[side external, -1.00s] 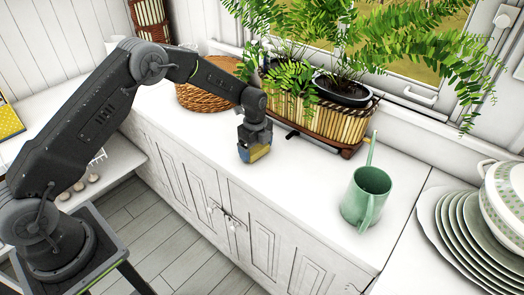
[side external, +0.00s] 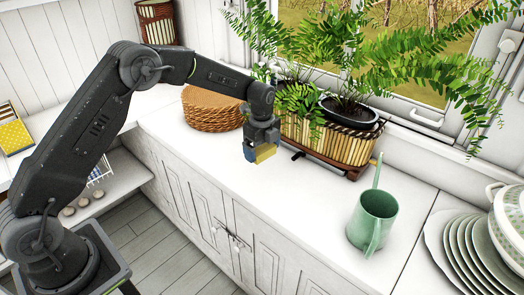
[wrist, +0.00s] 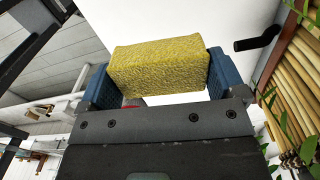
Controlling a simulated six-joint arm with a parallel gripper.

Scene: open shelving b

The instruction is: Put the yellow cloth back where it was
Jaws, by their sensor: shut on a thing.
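The yellow cloth (wrist: 158,64) looks like a thick folded block with a rough weave in the wrist view. My gripper (wrist: 158,75) is shut on it, with one blue finger pad at each end of the block. In the side external view my gripper (side external: 262,148) points down over the white counter, in front of the plant basket, with the yellow cloth (side external: 266,153) between its fingers. The cloth appears to be a little above the counter, but the exact gap is hard to tell.
A bamboo planter (side external: 350,147) with ferns stands close behind my gripper. A wicker basket (side external: 212,108) is to the left. A green watering can (side external: 373,220) and stacked plates (side external: 478,262) are to the right. The counter (side external: 300,205) between is clear. Yellow patterned items (side external: 14,134) lie at far left.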

